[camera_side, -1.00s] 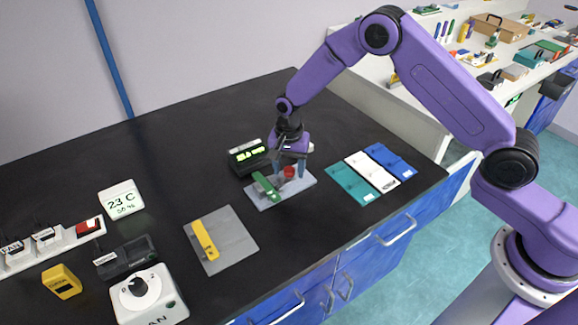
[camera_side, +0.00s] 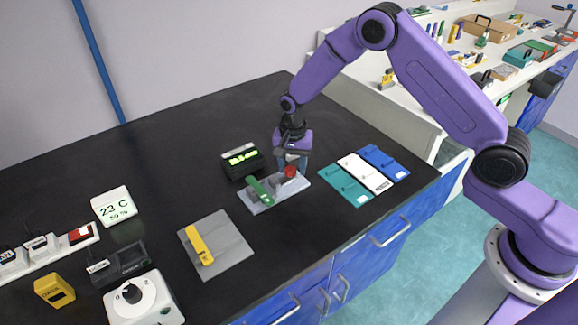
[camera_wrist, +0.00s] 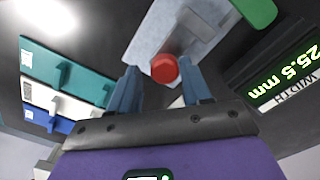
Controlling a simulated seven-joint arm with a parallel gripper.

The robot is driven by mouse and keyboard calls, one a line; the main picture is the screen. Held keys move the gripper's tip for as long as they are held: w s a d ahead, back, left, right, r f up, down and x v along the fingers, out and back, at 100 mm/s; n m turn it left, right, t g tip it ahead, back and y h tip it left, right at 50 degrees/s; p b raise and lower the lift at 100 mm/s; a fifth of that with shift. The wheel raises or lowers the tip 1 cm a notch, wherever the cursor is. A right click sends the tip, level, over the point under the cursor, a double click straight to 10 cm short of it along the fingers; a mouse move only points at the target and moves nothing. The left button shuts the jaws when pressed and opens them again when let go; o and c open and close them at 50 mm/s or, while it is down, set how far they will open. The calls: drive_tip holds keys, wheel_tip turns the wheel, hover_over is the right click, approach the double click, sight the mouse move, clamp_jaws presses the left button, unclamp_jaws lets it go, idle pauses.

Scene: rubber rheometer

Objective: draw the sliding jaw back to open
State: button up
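The grey fixture plate (camera_side: 299,187) lies on the dark bench and carries a green bar (camera_side: 260,189) at its left. The sliding jaw appears to be the grey block with a red round knob (camera_side: 290,172), right of the green bar. In the wrist view the red knob (camera_wrist: 164,68) sits between the two blue fingertips, with gaps visible on both sides. My gripper (camera_side: 291,164) is over the right part of the fixture, fingers pointing down and apart. In the wrist view my gripper (camera_wrist: 160,72) is open. Contact with the jaw cannot be told.
A width display (camera_side: 242,160) stands behind the fixture, reading 25.5 mm in the wrist view (camera_wrist: 285,80). Teal (camera_side: 345,188), white (camera_side: 365,174) and blue (camera_side: 385,163) plates lie to the right. A grey plate with a yellow bar (camera_side: 199,245) is front left. Bench between is clear.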

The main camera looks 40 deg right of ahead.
sight(292, 168)
drive_tip(key=shift+o, duration=0.3)
drive_tip(key=shift+a, duration=0.1)
drive_tip(key=shift+r, duration=0.3)
wheel_tip(292, 168, up, 17)
drive_tip(key=shift+f, duration=0.1)
idle(0.4)
drive_tip(key=s+a+r+n, duration=0.1)
drive_tip(key=s+r+n, duration=0.1)
drive_tip(key=s+n, duration=0.45)
drive_tip(key=s+r+n, duration=0.2)
drive_tip(key=s+n, duration=0.1)
drive_tip(key=s, duration=0.7)
drive_tip(key=s+d+n, duration=0.4)
drive_tip(key=s+n, duration=0.2)
drive_tip(key=s, duration=0.4)
drive_tip(key=s+d+f+n, duration=0.1)
drive_tip(key=s+d+n, duration=0.4)
drive_tip(key=s, duration=0.6)
drive_tip(key=shift+n, duration=0.55)
